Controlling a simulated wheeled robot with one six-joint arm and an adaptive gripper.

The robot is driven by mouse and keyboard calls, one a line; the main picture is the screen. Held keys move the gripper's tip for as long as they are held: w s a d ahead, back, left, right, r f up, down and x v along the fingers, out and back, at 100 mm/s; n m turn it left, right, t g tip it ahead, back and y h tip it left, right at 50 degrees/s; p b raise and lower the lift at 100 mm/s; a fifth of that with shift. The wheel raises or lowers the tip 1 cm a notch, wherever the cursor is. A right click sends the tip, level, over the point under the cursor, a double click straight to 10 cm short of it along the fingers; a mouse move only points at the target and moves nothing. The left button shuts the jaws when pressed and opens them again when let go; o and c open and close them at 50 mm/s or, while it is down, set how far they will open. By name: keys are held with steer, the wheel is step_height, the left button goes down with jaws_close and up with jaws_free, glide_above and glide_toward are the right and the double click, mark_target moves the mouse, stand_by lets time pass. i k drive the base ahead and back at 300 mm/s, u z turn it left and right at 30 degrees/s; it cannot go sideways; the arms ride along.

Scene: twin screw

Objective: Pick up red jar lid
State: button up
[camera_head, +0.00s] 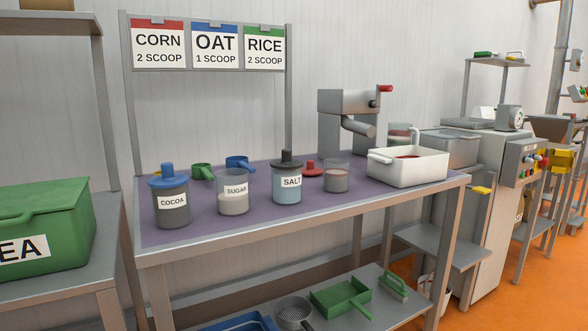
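The red jar lid (313,169) lies on the purple mat (215,215) on the metal table. It is a flat red disc with a knob on top. It sits between the SALT jar (287,181) with a black lid and an open, unlidded jar (336,177) on its right. The SALT jar stands close at its left and slightly nearer to me. My gripper is not in view.
A COCOA jar (171,201) with a blue lid and an open SUGAR jar (233,197) stand left. Green (202,171) and blue (239,163) scoops lie behind. A white bin (409,168) and a grey machine (347,102) stand right. The mat's front strip is clear.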

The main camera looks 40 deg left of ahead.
mark_target(310, 170)
steer(key=u, duration=0.7)
steer(key=i, duration=0.7)
steer(key=u, duration=0.9)
